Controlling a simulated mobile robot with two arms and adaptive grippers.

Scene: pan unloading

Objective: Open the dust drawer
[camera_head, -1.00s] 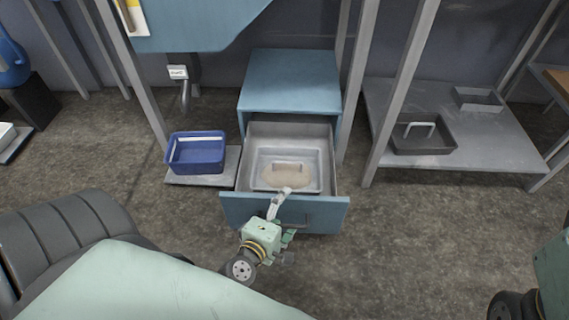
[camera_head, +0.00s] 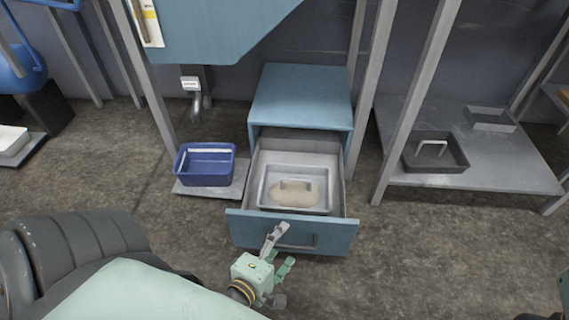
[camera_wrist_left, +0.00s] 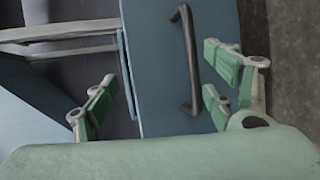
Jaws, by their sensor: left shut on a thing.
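The dust drawer (camera_head: 247,228) in the blue cabinet (camera_head: 300,95) is pulled well out. Inside it sits a grey pan (camera_head: 264,190) with a heap of tan dust (camera_head: 290,196). The dark bar handle (camera_head: 305,247) is on the drawer's front; it also shows in the left wrist view (camera_wrist_left: 187,60). My right gripper is out of view.
A blue bin (camera_head: 207,172) stands on a low plate left of the drawer, under a spout (camera_head: 197,105). Grey frame posts (camera_head: 413,90) flank the cabinet. A dark tray (camera_head: 437,165) lies on the right shelf (camera_head: 500,165). The floor in front is clear.

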